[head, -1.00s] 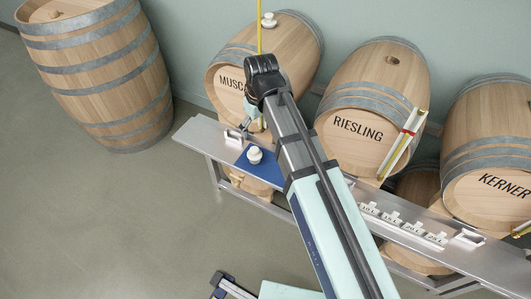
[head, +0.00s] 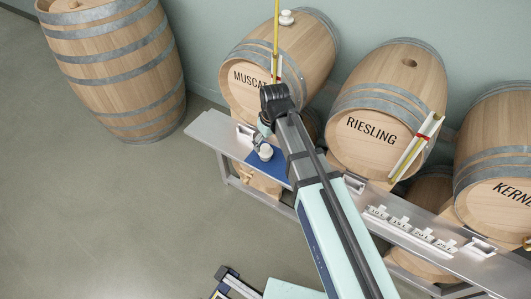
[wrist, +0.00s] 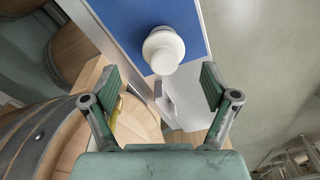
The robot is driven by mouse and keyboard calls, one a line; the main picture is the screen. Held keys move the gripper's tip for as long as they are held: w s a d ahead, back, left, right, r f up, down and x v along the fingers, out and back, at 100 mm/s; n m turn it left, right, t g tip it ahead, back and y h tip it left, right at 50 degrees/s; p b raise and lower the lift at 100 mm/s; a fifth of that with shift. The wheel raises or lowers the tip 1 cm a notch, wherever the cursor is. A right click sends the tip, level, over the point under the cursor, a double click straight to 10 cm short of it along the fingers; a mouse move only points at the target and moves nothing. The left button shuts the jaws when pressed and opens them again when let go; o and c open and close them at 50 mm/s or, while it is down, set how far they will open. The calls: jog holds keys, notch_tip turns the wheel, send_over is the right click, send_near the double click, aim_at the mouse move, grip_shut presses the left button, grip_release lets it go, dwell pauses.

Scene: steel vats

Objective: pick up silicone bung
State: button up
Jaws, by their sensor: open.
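The white silicone bung (head: 265,152) stands on a blue mat (head: 277,168) at the left part of the steel shelf. In the wrist view the bung (wrist: 163,50) shows a round stepped top on the blue mat (wrist: 112,14). My gripper (wrist: 160,88) is open, its two green-padded fingers spread wide, with nothing between them. The bung lies ahead of the fingertips, roughly centred between them and apart from both. In the head view my gripper (head: 262,138) is close above the bung and partly hidden by my arm.
Another white bung (head: 287,17) sits on the Muscat barrel (head: 250,95). The Riesling barrel (head: 372,130) has an open hole on top. Several small labelled weights (head: 410,228) stand on the steel shelf (head: 207,131). A barrel (head: 120,75) stands upright at left.

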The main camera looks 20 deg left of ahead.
aim_at(266, 147)
jog(key=shift+w+a+f, duration=0.1)
jog(key=shift+a+f, duration=0.05)
jog(key=shift+f, duration=0.7)
jog(key=shift+s+a+f, duration=0.1)
jog(key=shift+a+f, duration=0.1)
jog(key=shift+f, duration=0.7)
jog(key=shift+w+a+f, duration=0.1)
jog(key=shift+a+f, duration=0.05)
jog(key=shift+f, duration=0.7)
jog(key=c, duration=1.2)
